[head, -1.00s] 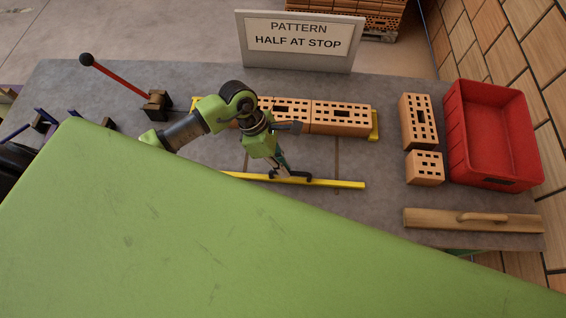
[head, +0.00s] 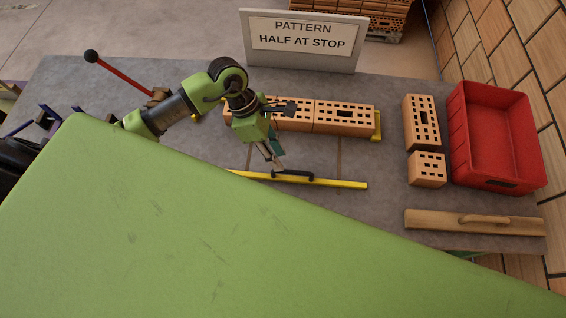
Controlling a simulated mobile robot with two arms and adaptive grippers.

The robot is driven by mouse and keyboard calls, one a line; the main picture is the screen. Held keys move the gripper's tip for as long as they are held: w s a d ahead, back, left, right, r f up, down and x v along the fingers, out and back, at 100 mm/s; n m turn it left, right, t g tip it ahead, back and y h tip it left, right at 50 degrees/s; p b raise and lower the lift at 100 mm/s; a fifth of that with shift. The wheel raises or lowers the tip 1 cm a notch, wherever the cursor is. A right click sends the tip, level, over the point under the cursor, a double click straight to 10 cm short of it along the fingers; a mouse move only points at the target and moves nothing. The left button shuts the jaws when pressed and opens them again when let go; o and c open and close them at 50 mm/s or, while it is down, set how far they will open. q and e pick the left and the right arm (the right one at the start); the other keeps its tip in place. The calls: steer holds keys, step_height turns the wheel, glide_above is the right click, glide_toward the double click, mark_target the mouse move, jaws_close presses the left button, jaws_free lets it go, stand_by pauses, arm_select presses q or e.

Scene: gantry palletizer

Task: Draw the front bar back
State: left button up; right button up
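The yellow front bar (head: 340,184) lies across the grey table, in front of the brick row and apart from it. A black handle (head: 296,176) stands on the bar. My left gripper (head: 275,165) points down just above and behind the handle's left part. Its fingers look parted, with nothing held between them. My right gripper is not in view.
Perforated bricks (head: 343,117) stand in a row against a yellow end stop (head: 377,125). To the right are a whole brick (head: 421,120), a half brick (head: 427,169), a red crate (head: 497,135) and a wooden float (head: 440,219). A red lever (head: 120,72) rises at the left; a sign (head: 303,40) stands behind.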

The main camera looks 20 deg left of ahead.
arm_select(q)
steer(key=v, duration=0.6)
steer(key=shift+r, duration=0.2)
steer(key=shift+s, duration=0.1)
